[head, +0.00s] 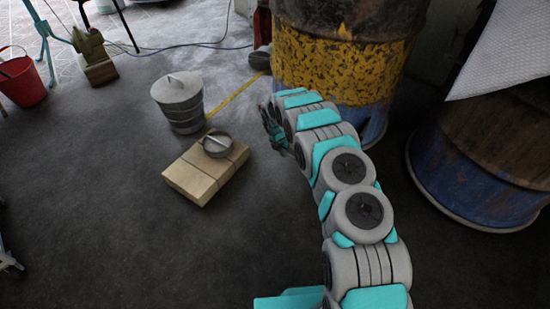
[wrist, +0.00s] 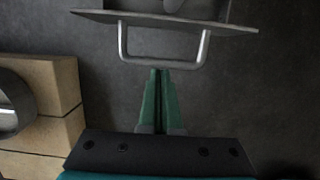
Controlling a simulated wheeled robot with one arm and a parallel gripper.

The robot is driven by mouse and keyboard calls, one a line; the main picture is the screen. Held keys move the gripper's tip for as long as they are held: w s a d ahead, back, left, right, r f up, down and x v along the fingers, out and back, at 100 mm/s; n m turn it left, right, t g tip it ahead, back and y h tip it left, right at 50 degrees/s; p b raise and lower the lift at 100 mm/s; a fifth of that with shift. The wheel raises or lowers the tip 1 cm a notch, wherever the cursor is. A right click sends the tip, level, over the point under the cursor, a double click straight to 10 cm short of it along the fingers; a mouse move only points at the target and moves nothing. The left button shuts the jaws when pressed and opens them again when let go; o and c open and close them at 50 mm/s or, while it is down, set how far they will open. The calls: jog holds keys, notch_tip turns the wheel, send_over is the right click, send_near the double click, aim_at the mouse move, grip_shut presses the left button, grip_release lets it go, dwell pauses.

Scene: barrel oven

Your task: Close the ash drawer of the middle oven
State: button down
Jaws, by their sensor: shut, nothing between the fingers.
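The ash drawer's flat metal front (wrist: 165,20) spans the top of the wrist view. Its U-shaped handle (wrist: 205,48) points toward my gripper, and part of a grey tray shows behind the front. How far the drawer stands out cannot be told. My gripper (wrist: 160,72) is shut and empty, its green fingertips close to the handle's crossbar; whether they touch it is unclear. In the head view a yellow and blue barrel (head: 345,65), seemingly the middle oven, stands behind my arm. My arm hides its drawer and most of my gripper there.
A wooden block (head: 200,180) with a round metal piece (head: 217,145) on it lies left of my arm. A lidded metal bucket (head: 180,103) stands behind it. Another barrel (head: 480,165) is at right. The floor at front left is clear.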

jog(key=shift+w+d+p, duration=0.2)
jog(key=shift+w+d, duration=0.7)
jog(key=shift+w, duration=0.3)
jog(key=shift+w+d+p, duration=0.2)
jog(key=shift+w+d, duration=0.65)
jog(key=shift+w, duration=0.3)
jog(key=shift+r, duration=0.1)
